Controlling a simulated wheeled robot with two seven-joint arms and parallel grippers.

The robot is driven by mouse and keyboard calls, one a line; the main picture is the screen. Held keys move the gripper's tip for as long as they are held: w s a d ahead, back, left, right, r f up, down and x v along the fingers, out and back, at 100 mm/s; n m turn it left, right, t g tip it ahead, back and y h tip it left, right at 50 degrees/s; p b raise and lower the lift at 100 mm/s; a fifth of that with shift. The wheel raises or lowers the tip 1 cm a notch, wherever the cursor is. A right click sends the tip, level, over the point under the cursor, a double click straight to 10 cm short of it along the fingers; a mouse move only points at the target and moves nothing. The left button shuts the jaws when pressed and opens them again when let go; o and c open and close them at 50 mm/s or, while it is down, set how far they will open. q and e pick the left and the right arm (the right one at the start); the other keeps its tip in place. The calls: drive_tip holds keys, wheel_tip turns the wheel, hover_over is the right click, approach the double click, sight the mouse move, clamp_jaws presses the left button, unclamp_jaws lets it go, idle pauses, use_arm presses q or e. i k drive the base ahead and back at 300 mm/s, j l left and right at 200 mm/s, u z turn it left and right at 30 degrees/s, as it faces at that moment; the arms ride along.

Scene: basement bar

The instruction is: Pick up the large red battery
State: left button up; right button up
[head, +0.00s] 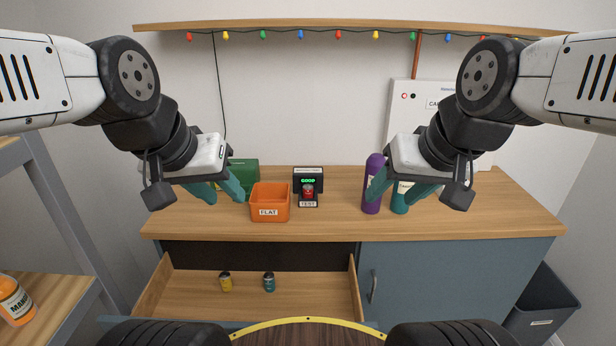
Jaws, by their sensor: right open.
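A red battery (308,191) appears to sit upright in the black battery tester (308,174) on the wooden counter. The tester's display reads GOOD in green. My left gripper (227,199) hangs over the counter to the left of the tester, open and empty, near the orange bin and a green box. Neither gripper touches the battery.
An orange bin (269,205) labelled FLAT stands left of the tester, a green box (243,172) behind it. An open drawer (312,300) below holds a yellow battery (225,282) and a teal battery (269,283).

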sight(307, 190)
drive_tip(key=l+u, duration=0.4)
drive_tip(key=i+l+u, duration=0.1)
drive_tip(key=l+u, duration=0.15)
drive_tip(key=u, duration=0.15)
drive_tip(key=l+u, duration=0.65)
drive_tip(key=u, duration=0.15)
drive_tip(key=k+j, duration=0.05)
